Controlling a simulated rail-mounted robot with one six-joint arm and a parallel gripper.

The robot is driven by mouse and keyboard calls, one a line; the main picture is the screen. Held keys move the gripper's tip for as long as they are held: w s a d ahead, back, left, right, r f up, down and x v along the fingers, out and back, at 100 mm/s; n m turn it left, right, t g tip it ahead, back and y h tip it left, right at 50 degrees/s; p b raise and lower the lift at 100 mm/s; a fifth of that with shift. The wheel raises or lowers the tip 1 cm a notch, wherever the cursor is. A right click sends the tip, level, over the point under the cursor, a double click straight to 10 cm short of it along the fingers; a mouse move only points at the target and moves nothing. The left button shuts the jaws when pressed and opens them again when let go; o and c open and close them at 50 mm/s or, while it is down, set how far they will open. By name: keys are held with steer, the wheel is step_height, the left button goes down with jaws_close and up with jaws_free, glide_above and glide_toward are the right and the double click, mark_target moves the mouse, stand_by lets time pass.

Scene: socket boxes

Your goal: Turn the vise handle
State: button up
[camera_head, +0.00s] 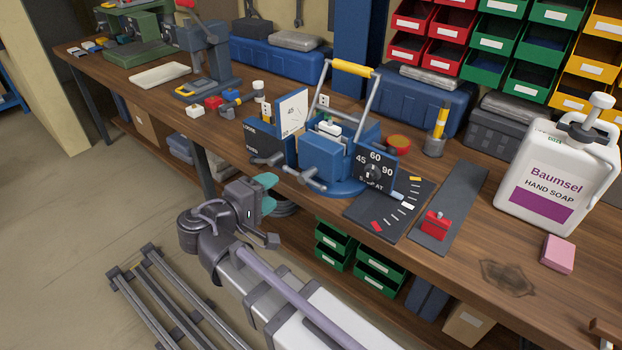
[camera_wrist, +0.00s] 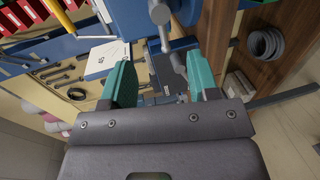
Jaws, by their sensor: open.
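The blue vise (camera_head: 322,160) stands near the front edge of the workbench. A grey bar handle (camera_head: 309,180) sticks out of its front, and a similar grey bar is at the lower left, below the panel marked LOOSE. My gripper (camera_head: 267,190) is in front of the bench edge, below and left of the vise, its teal fingers apart and empty. In the wrist view, a grey vise handle (camera_wrist: 174,55) hangs from its round hub beyond and partly between the open fingers, nearer the right one. Contact is not visible.
A dial plate (camera_head: 374,170) marked 45, 60, 90 stands right of the vise. A dark scale mat (camera_head: 385,212) and a red block (camera_head: 435,224) lie farther right. A soap jug (camera_head: 540,175) stands at right. Green bins (camera_head: 380,275) sit below the bench.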

mark_target(297, 176)
steer(key=b+x, duration=0.2)
steer(key=x, duration=0.9)
steer(key=shift+f, duration=0.1)
steer(key=shift+a, duration=0.1)
steer(key=shift+c, duration=0.2)
steer(key=shift+s, duration=0.1)
steer(key=c, duration=0.8)
steer(key=shift+c, duration=0.2)
steer(key=shift+m, duration=0.3)
